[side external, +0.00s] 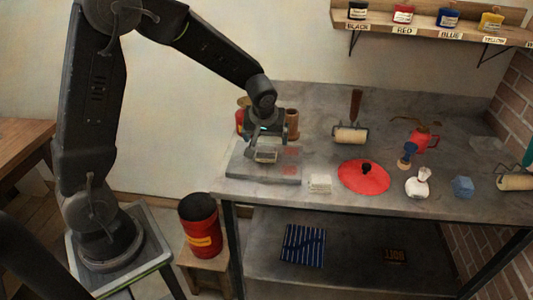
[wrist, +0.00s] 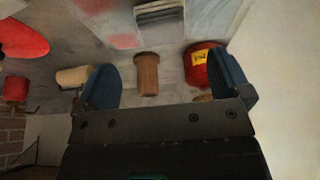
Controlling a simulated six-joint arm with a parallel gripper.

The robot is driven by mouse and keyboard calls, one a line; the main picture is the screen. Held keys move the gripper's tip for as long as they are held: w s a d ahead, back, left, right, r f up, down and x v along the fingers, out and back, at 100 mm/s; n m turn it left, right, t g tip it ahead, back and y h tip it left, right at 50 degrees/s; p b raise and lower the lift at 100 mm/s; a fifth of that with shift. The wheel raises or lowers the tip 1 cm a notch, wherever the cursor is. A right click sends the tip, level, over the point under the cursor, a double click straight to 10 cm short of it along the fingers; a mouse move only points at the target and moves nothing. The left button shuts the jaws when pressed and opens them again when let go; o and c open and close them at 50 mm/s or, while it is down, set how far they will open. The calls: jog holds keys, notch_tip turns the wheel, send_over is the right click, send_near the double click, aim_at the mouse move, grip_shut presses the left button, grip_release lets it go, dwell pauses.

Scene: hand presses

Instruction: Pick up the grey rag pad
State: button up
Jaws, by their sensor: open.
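The grey rag pad (side external: 265,157) is a small folded block lying on the grey slab (side external: 250,174) at the left of the bench. In the wrist view the pad (wrist: 160,12) shows at the top edge, with dark stripes between its folds, and is partly cut off. My gripper (side external: 266,138) is above the slab, close to the pad in the side view. In the wrist view my gripper (wrist: 167,85) has its two blue fingers wide apart, with nothing held between them. The pad lies beyond the fingertips there. Exact height above it is hard to tell.
A brown cylinder (side external: 292,124) and a red can (wrist: 200,62) stand behind the slab, near my gripper. A whitish folded pad (side external: 320,184), a red disc (side external: 362,178) with a dark knob, a roller (side external: 350,135) and a blue block (side external: 463,187) lie rightward. Red marks show on the slab.

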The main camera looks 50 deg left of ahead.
aim_at(267, 147)
jog(key=x, duration=0.7)
jog(key=shift+a+f, duration=0.15)
jog(key=shift+f, duration=0.1)
jog(key=c, duration=1.1)
jog(key=shift+o, duration=0.2)
jog(key=shift+r, duration=0.55)
jog(key=r, duration=0.2)
jog(key=a+r, duration=0.1)
jog(key=shift+s+r, duration=0.4)
jog(key=s+a+r, duration=0.6)
jog(key=a, duration=0.2)
jog(key=shift+s, duration=0.35)
